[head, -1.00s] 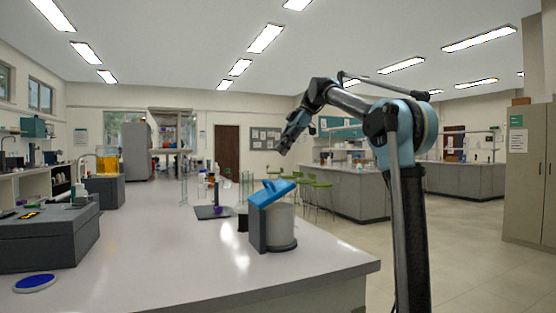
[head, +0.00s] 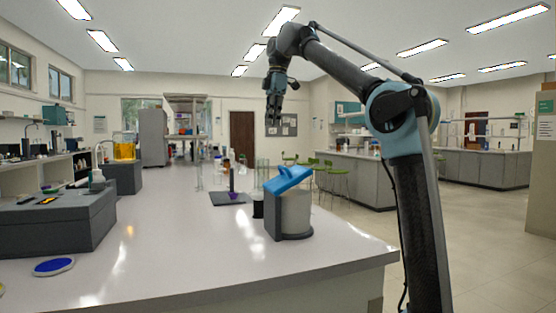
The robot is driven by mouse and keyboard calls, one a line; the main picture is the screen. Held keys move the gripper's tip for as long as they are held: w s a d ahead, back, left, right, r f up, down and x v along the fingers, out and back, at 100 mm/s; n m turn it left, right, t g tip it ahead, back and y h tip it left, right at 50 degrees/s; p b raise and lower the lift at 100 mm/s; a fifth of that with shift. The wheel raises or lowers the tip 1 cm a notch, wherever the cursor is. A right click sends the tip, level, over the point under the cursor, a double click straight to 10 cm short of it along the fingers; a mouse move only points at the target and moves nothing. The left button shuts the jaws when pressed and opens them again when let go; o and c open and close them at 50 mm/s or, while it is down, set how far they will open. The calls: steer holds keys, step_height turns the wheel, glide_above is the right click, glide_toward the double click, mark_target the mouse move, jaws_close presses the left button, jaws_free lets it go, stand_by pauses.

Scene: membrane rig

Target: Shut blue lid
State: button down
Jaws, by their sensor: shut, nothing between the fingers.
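The blue lid (head: 287,180) sits tilted on top of a pale cylindrical vessel (head: 296,211) held in a dark grey stand, near the right edge of the bench. The lid's right end is raised and its left end is lower. My gripper (head: 273,119) points down in the air above the lid and a little to its left in the picture, apart from it. Its fingers are shut with nothing between them.
The white bench (head: 180,245) is mostly clear in front of the vessel. A dark plate (head: 228,198) with a small purple item lies behind it to the left. A grey box (head: 60,222) and a blue disc (head: 53,266) are at the left.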

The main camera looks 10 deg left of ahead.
steer(key=shift+w+d+f, duration=0.1)
steer(key=shift+d+f, duration=0.1)
steer(key=shift+f, duration=2)
steer(key=shift+w+d+f, duration=0.15)
steer(key=shift+d+f, duration=0.1)
steer(key=shift+f, duration=1.9)
steer(key=shift+w+d+f, duration=0.1)
steer(key=shift+d+f, duration=0.1)
steer(key=shift+f, duration=2)
